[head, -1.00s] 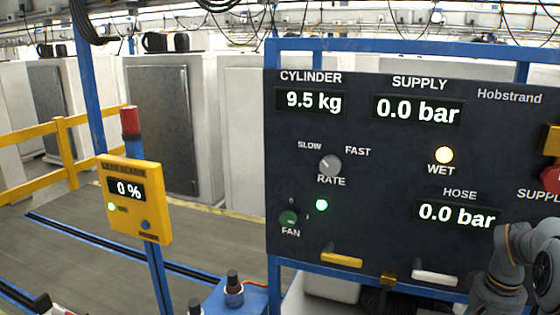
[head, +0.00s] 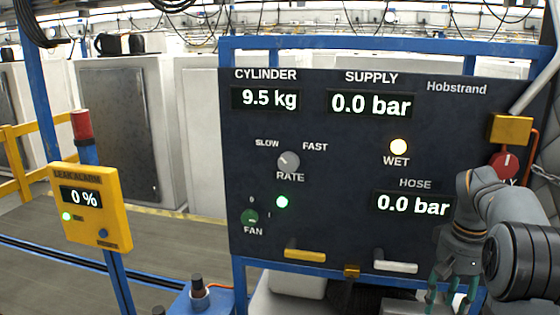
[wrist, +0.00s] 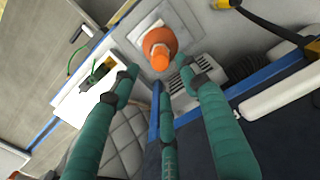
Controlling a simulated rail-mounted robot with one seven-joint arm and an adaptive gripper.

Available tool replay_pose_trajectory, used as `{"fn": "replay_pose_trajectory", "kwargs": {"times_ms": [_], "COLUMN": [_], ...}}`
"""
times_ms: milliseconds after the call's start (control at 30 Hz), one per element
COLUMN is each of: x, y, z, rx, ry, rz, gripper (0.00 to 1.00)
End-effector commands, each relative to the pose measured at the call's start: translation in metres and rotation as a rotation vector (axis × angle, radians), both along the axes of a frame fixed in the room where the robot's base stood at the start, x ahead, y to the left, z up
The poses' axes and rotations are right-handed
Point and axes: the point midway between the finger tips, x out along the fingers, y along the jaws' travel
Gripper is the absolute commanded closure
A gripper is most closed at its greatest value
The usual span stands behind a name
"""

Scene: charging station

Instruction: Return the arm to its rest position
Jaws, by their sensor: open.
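My gripper (head: 452,288) hangs fingers-down at the lower right of the head view, in front of the panel's lower right corner. Its teal fingers are spread and hold nothing. The wrist view shows the open fingers (wrist: 160,76) pointing toward an orange round fitting (wrist: 160,45) on a pale plate. I cannot tell how far the fitting is from the fingertips. My grey arm reaches in from the right and covers part of the dark control panel (head: 320,215).
The panel reads 9.5 kg cylinder, 0.0 bar supply and 0.0 bar hose; its WET lamp (head: 398,147) glows. A red supply knob (head: 504,164) sits close beside my arm. A yellow leak alarm box (head: 90,211) reads 0 %. Open floor (head: 170,262) lies left of the panel.

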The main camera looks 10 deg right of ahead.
Motion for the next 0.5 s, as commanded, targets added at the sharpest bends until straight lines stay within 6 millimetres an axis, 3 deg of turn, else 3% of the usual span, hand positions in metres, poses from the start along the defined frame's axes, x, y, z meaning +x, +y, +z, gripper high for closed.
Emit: {"fn": "replay_pose_trajectory", "kwargs": {"times_ms": [433,500], "x": [-0.002,0.000], "y": [0.001,0.000], "z": [-0.095,-0.068], "rx": [0.004,0.000], "ry": [0.004,-0.004], "rz": [-0.001,-0.003], "gripper": [0.55,0.55]}}
